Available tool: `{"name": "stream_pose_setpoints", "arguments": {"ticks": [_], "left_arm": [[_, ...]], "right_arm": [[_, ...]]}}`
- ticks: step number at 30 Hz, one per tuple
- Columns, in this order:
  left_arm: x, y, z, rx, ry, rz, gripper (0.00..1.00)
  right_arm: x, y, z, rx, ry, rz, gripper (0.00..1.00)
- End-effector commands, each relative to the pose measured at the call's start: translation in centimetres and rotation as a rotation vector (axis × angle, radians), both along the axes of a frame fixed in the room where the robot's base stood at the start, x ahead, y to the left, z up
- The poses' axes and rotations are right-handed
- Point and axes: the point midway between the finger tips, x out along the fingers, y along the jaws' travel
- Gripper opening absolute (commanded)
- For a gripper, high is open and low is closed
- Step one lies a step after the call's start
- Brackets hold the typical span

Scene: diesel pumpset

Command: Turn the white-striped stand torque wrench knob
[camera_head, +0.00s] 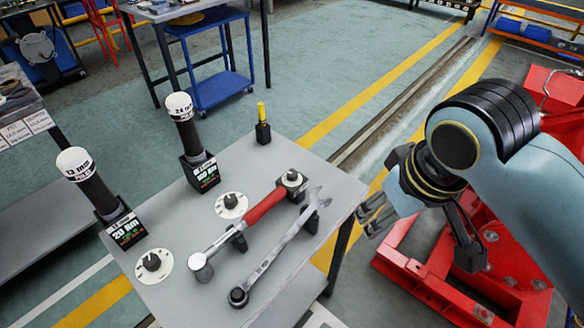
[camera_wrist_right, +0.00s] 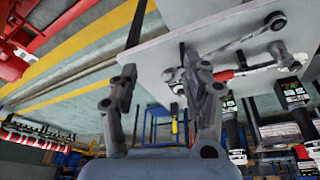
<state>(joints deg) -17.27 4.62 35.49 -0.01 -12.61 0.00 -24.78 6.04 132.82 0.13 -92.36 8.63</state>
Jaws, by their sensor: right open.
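Two black knobs on round white dials sit on the grey table (camera_head: 290,160). One knob (camera_head: 232,200) is by the middle and the other knob (camera_head: 152,261) is near the left edge. Two black torque wrenches with white, lettered caps stand upright in labelled stands: a rear one (camera_head: 187,130) and a left one (camera_head: 90,185). I cannot tell which is the white-striped stand. My right gripper (camera_head: 372,215) is open and empty, off the table's right edge, apart from both knobs. Its fingers also show in the wrist view (camera_wrist_right: 160,95). My left gripper is not in view.
A red-handled wrench (camera_head: 265,206) and a grey spanner (camera_head: 270,260) rest on black supports across the table. A yellow-topped tool (camera_head: 262,125) stands at the back corner. Red machinery (camera_head: 430,275) is on the right. A blue cart (camera_head: 215,88) stands behind.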

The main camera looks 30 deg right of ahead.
Motion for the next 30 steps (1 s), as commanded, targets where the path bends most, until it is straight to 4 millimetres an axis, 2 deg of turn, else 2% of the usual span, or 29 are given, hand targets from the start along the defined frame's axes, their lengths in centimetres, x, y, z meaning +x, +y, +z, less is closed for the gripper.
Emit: {"name": "stream_pose_setpoints", "arguments": {"ticks": [8,11,12,18,21,26,30], "left_arm": [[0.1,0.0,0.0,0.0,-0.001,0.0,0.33],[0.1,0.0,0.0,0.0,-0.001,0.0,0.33],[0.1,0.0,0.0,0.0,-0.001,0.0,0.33],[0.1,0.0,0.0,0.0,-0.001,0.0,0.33],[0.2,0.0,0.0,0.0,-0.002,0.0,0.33],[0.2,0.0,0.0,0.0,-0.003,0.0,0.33],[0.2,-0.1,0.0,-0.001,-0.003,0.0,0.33]], "right_arm": [[6.3,-0.1,-2.8,0.068,0.045,-0.242,0.48],[9.7,0.1,-3.5,0.102,0.071,-0.37,0.48],[11.4,0.3,-3.7,0.117,0.084,-0.432,0.48],[19.5,1.4,-3.0,0.182,0.16,-0.748,0.48],[22.0,1.9,-2.1,0.196,0.189,-0.857,0.48],[23.9,2.4,-1.2,0.204,0.212,-0.95,0.48],[24.1,2.5,-2.1,0.204,0.219,-0.965,0.48]]}}
